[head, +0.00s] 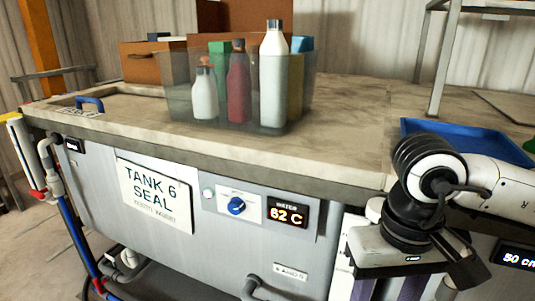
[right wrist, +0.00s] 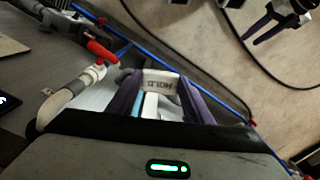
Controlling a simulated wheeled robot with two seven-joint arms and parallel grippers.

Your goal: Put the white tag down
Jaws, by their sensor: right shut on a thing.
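The white tag (right wrist: 160,84), lettered HOLD, shows in the right wrist view between the purple fingers of my right gripper (right wrist: 160,98). The gripper is shut on it. In the head view my right arm comes in from the right and its gripper hangs in front of the tank's right end, low in the picture; the tag cannot be made out there. A gripper with purple fingers (right wrist: 268,28), which looks like my left one, shows at the top right of the right wrist view, over the floor.
The tank 6 counter (head: 350,130) carries a clear bin (head: 185,100) of bottles. A blue tray (head: 465,135) lies at the right, behind my arm. Pipes and a red valve handle (right wrist: 102,50) are near my right gripper. The counter's front right is clear.

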